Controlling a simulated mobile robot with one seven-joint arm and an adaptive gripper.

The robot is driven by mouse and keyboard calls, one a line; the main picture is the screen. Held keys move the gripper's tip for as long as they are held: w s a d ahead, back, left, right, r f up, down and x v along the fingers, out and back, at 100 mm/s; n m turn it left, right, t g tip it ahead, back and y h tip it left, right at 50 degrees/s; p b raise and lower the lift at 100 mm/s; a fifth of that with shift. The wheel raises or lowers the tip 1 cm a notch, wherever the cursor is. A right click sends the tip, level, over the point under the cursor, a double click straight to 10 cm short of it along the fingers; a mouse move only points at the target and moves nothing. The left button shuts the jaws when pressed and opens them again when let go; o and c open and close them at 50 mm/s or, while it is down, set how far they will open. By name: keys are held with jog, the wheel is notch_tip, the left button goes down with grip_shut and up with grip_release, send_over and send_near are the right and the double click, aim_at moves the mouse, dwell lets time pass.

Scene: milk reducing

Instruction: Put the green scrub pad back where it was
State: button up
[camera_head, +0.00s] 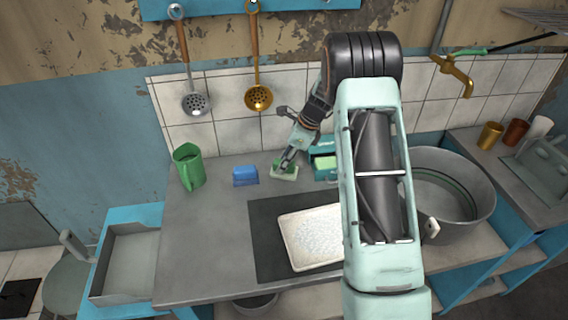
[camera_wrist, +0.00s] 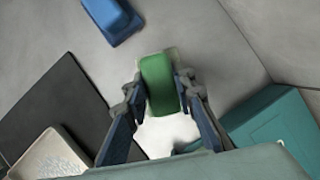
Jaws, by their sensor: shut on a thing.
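The green scrub pad (camera_wrist: 159,84) is between the two fingers of my gripper (camera_wrist: 158,88) in the wrist view. In the head view the pad (camera_head: 283,172) is at the back of the counter, with a pale layer along its lower edge. My gripper (camera_head: 288,160) reaches down onto it from above and is shut on it. I cannot tell whether the pad touches the counter. In the wrist view a whitish patch shows between the fingers behind the pad; what it is stays unclear.
A blue sponge (camera_head: 245,175) lies left of the pad, and a green pitcher (camera_head: 189,168) stands farther left. A teal box (camera_head: 322,174) with a light green item (camera_head: 326,162) is close on the right. A white tray (camera_head: 300,262) lies on a dark mat (camera_head: 264,212) in front. A big pot (camera_head: 458,200) stands right.

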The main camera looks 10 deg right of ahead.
jog(key=shift+f, duration=0.25)
jog(key=o, duration=1)
jog(key=shift+r, duration=0.25)
jog(key=v, duration=1.1)
jog(key=shift+s+d+r, duration=0.15)
jog(key=shift+d+r, duration=0.1)
jog(key=shift+r, duration=0.1)
